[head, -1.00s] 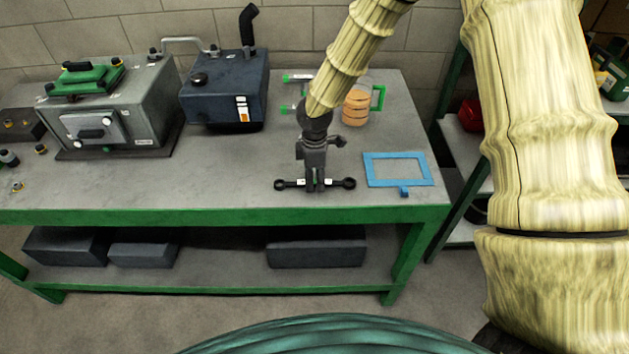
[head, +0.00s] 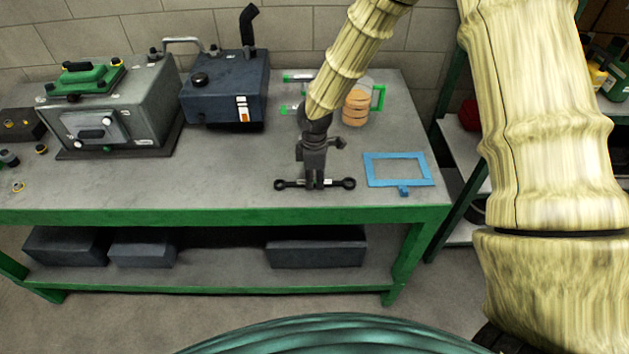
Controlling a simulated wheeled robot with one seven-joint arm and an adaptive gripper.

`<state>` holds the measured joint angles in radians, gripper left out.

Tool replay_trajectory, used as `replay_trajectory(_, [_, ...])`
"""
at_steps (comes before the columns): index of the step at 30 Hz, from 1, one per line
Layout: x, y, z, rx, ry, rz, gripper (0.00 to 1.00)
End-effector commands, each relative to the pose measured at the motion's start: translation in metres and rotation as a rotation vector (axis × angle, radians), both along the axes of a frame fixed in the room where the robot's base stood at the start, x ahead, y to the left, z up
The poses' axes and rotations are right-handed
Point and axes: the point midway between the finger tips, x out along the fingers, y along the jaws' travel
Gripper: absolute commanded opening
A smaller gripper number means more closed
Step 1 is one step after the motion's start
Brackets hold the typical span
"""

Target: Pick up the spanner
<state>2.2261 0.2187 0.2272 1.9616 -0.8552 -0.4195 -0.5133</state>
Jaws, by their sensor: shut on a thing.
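The spanner (head: 335,184) is dark, with a ring at each end, and lies level along the front right part of the green-edged workbench (head: 120,190). My gripper (head: 315,186) points down over it and is shut on its middle. The fingers hide the centre of the spanner; both ring ends show to the left and right of them. I cannot tell whether the spanner is touching the bench top or just above it.
A blue frame (head: 400,183) lies close to the right of the spanner. Behind my gripper stands an orange jar-like stack (head: 355,108) near green-handled parts. A dark blue tank (head: 225,95) and a grey machine (head: 135,105) stand at the left back. The bench's front middle is clear.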

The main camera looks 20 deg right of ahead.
Motion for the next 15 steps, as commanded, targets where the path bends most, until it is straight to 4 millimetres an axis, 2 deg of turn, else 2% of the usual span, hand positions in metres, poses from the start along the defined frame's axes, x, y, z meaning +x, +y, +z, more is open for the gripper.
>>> replay_trajectory(7, [0.001,0.000,0.011,0.000,-0.002,-0.002,0.00])
replay_trajectory(15, [0.000,0.002,0.035,0.001,-0.002,0.000,0.00])
